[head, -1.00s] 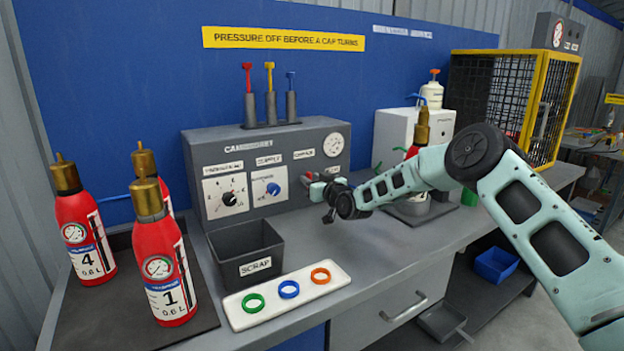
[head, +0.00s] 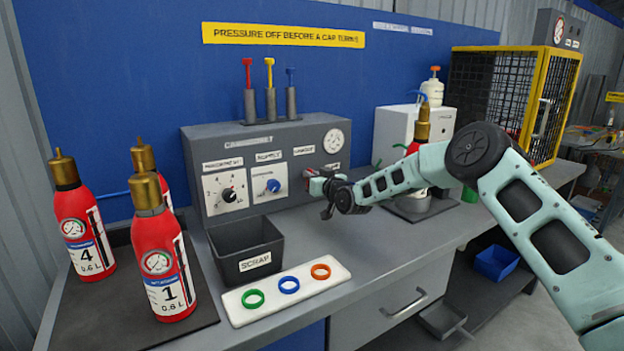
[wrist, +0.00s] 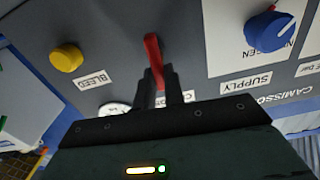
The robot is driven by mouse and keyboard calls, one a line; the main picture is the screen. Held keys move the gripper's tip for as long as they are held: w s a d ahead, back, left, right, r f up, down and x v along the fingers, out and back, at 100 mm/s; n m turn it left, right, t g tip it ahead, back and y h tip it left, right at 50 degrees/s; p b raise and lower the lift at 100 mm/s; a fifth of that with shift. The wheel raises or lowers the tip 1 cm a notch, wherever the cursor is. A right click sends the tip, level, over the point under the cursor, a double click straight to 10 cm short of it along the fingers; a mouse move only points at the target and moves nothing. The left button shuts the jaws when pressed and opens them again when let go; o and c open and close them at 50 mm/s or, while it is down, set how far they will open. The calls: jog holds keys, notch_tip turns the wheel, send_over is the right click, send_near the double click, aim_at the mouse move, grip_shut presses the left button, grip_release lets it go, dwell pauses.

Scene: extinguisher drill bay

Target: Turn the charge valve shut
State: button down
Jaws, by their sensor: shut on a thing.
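The charge valve shows as a red lever (wrist: 152,48) on the grey panel in the wrist view. It runs nearly in line with my fingers, tilted a little. My gripper (wrist: 159,78) is shut on the lever, with one dark finger on each side of it. The label by the lever is partly hidden behind my gripper. In the head view my gripper (head: 318,183) is at the right part of the panel front, below the gauge. The lever is mostly hidden there by my gripper and wrist.
A yellow bleed knob (wrist: 66,57) and a blue supply knob (wrist: 268,32) flank the lever. The scrap bin (head: 246,250) and a white tray (head: 250,311) with three coloured rings stand in front of the panel. Red extinguishers (head: 165,262) stand at left. The counter front right of the tray is clear.

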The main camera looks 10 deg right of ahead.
jog(key=shift+w+d+f+m+b, duration=0.1)
jog(key=shift+d+f+m+b, duration=0.2)
jog(key=shift+m+b, duration=2.4)
jog(key=shift+w+d+f+m+b, duration=0.1)
jog(key=shift+d+f+m+b, duration=0.15)
jog(key=shift+m+b, duration=2.4)
jog(key=shift+d+f+m+b, duration=0.2)
jog(key=shift+f+m+b, duration=0.15)
jog(key=shift+m+b, duration=2.35)
jog(key=shift+m+p, duration=0.6)
jog(key=shift+m, duration=0.05)
jog(key=c, duration=1.5)
grip_release()
jog(key=v, duration=1.7)
jog(key=shift+s+r, duration=0.1)
jog(key=shift+s, duration=0.1)
jog(key=shift+r, duration=0.1)
